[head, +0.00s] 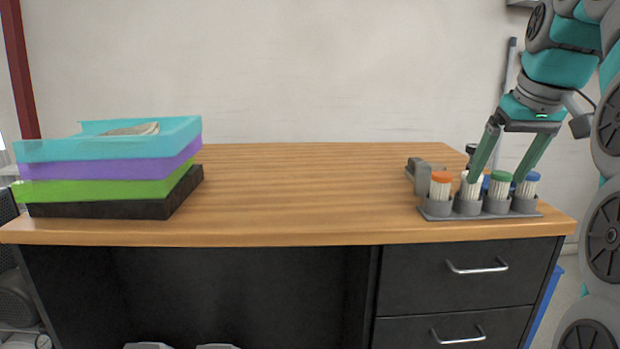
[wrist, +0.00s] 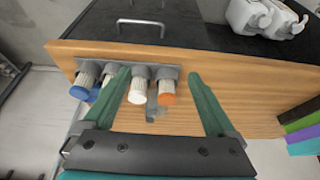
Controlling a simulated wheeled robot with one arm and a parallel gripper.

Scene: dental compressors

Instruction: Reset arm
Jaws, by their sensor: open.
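My gripper (head: 497,174) is open over the grey rack (head: 437,215) at the right of the desk, its green fingers pointing down and spread apart. The rack holds tubes with an orange cap (head: 441,177), a green cap (head: 501,176) and a blue cap (head: 533,177); a white-capped tube (head: 467,190) is partly hidden by a finger. In the wrist view, the white-capped tube (wrist: 138,92) and the orange-capped tube (wrist: 167,92) show between the spread fingers. The blue-capped tube (wrist: 82,88) is outside them. Nothing is visibly held. Whether a finger touches a tube is unclear.
The wooden desk (head: 310,190) is clear in the middle. Stacked trays in blue (head: 60,150), purple, green and black stand at the left. A grey object (head: 422,175) lies behind the rack. Drawers with handles (head: 477,267) are below; a pale wall stands behind.

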